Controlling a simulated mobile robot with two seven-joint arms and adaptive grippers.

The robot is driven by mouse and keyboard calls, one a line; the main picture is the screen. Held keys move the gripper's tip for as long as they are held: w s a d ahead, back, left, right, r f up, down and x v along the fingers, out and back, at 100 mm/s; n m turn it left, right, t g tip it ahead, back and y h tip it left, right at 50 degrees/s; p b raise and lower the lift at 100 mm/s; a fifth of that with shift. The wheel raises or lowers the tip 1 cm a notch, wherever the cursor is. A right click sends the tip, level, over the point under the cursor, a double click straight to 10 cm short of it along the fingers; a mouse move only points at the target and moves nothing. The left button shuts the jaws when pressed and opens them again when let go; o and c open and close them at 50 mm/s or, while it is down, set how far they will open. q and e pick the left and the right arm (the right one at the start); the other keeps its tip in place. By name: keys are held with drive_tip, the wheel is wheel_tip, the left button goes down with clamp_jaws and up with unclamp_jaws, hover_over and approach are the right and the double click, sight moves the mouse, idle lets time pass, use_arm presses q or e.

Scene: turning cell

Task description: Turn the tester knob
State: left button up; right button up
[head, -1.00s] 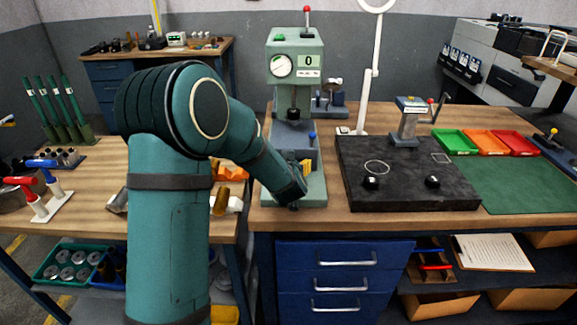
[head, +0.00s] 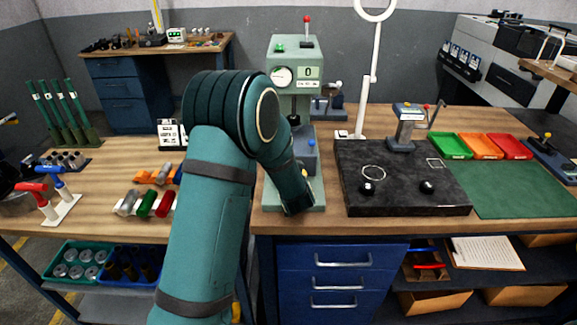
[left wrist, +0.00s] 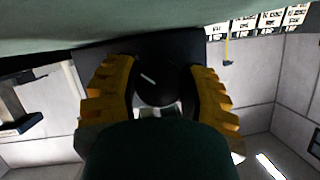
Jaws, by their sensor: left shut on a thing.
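The green tester (head: 295,60) stands on the middle bench. It has a round dial (head: 281,76) and a counter reading 0. In the left wrist view a black round knob (left wrist: 156,92) with a white pointer line sits between the yellow fingers of my left gripper (left wrist: 163,84). The fingers are shut on its two sides. The pointer line slants toward the upper left of that view. In the head view my left arm comes down to the front of the tester's base, and its dark wrist hides the knob and most of the gripper. My right gripper is out of view.
A black surface plate (head: 400,175) with two black knobs lies right of the tester. A white lamp post (head: 368,85) stands behind it. Green, orange and red trays (head: 482,146) are at the right. Coloured cylinders (head: 146,203) lie on the left bench.

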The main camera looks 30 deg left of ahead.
use_arm(q)
drive_tip(key=o, duration=1.2)
drive_tip(key=shift+s, duration=0.1)
drive_tip(key=v, duration=1.2)
